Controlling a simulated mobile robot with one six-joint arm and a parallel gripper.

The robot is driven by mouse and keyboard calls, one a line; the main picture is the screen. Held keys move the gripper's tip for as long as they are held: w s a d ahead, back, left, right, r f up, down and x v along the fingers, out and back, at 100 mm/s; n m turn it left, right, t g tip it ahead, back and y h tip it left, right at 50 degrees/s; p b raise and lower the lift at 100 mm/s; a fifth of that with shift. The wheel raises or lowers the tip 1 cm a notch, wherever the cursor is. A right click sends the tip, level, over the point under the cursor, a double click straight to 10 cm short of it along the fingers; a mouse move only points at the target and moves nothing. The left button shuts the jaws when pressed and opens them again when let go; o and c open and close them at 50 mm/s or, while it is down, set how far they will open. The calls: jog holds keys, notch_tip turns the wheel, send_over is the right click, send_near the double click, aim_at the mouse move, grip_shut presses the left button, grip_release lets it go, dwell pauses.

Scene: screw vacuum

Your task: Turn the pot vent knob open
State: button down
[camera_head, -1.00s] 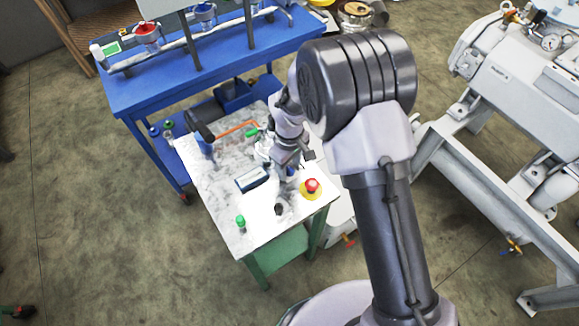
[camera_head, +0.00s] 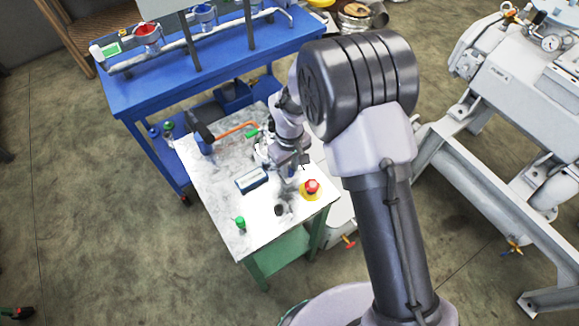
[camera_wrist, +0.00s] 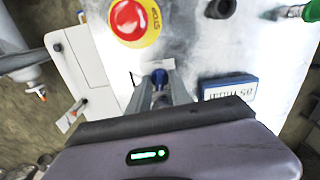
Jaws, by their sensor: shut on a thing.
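A small blue knob (camera_wrist: 159,75) stands over the light tabletop in the wrist view. The two fingers of my gripper (camera_wrist: 160,88) come up from below in that view and are shut on the knob, one on each side. The fingers hide its lower part and whatever it sits on. In the head view my gripper (camera_head: 287,166) points down at the bench top, and the knob cannot be made out there.
A red emergency stop button (camera_head: 312,186) on a yellow base is close by; it also shows in the wrist view (camera_wrist: 131,17). A blue-framed display box (camera_head: 251,180) lies beside the gripper. A green knob (camera_head: 240,222) stands at the front of the bench (camera_head: 262,220).

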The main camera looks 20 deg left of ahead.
aim_at(290, 169)
jog(key=m, duration=0.4)
jog(key=shift+m+b, duration=0.4)
dwell(0.4)
jog(key=c, duration=1.2)
grip_release()
notch_tip(290, 169, up, 17)
jog(key=p, duration=0.5)
jog(key=shift+r+p, duration=0.2)
jog(key=shift+p, duration=0.15)
jog(key=shift+d, duration=0.1)
